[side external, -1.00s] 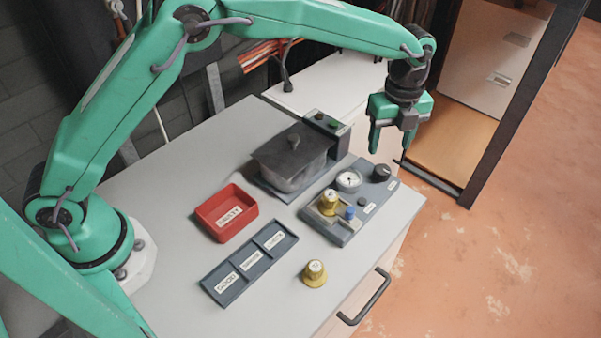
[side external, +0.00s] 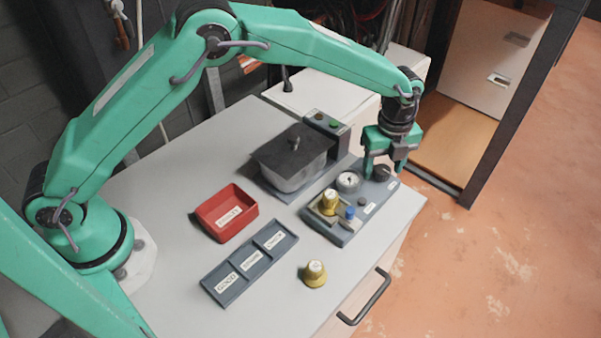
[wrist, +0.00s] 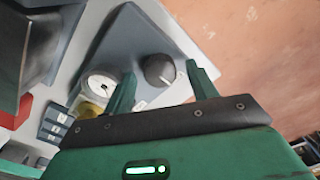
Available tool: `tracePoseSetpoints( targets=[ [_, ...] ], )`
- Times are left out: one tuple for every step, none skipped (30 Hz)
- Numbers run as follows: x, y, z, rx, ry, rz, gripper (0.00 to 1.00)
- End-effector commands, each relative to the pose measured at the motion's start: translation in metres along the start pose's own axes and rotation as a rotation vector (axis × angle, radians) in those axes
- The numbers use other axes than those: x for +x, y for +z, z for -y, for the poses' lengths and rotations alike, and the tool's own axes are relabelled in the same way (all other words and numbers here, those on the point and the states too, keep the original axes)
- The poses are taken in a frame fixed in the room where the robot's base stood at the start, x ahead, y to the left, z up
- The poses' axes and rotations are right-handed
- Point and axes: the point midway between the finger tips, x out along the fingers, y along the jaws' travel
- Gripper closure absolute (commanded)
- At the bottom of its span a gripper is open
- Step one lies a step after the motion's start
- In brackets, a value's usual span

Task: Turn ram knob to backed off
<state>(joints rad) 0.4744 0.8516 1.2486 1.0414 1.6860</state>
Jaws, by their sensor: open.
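The ram knob is a round black knob (side external: 381,173) at the far right corner of the grey test panel (side external: 340,236). In the wrist view the knob (wrist: 159,70) shows a pale pointer line and lies between and beyond my two fingers. My gripper (side external: 383,172) is open, pointing down at the knob, with its fingers on either side of it. In the wrist view my gripper (wrist: 163,85) is also open, with nothing held. Whether the fingers touch the knob cannot be told.
A gauge (side external: 348,181) sits close beside the knob. A yellow part (side external: 329,203) and a blue button (side external: 350,213) are on the panel. Another yellow part (side external: 314,274), a red bin (side external: 207,213), a labelled tray (side external: 222,293) and a lidded pot (side external: 263,168) stand on the table.

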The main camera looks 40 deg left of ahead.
Motion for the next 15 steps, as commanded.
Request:
tracePoseSetpoints(
  targets=[
    [0.0, 0.0, 0.0, 0.0, 0.0, 0.0, 0.43],
    [0.0, 0.0, 0.0, 0.0, 0.0, 0.0, 0.43],
    [-0.0001, 0.0, 0.0, 0.0, 0.0, 0.0, 0.46],
    [-0.0001, 0.0, 0.0, 0.0, 0.0, 0.0, 0.52],
    [-0.0002, 0.0, 0.0, 0.0, 0.0, 0.0, 0.58],
    [-0.0002, 0.0, 0.0, 0.0, 0.0, 0.0, 0.66],
    [-0.0002, 0.0, 0.0, 0.0, 0.0, 0.0, 0.72],
    [-0.0003, 0.0, 0.0, 0.0, 0.0, 0.0, 0.78],
    [-0.0003, 0.0, 0.0, 0.0, 0.0, 0.0, 0.86],
    [-0.0004, 0.0, 0.0, 0.0, 0.0, 0.0, 0.87],
    [-0.0004, 0.0, -0.0001, 0.0, 0.0, 0.0, 0.87],
    [-0.0004, 0.0, -0.0001, 0.0, 0.0, 0.0, 0.87],
    [-0.0004, 0.0, -0.0001, -0.001, 0.001, 0.0, 0.87],
    [-0.0005, 0.0, -0.0001, -0.002, 0.001, 0.0, 0.87],
    [-0.0005, 0.0, -0.0001, -0.004, 0.001, 0.0, 0.87]
  ],
)
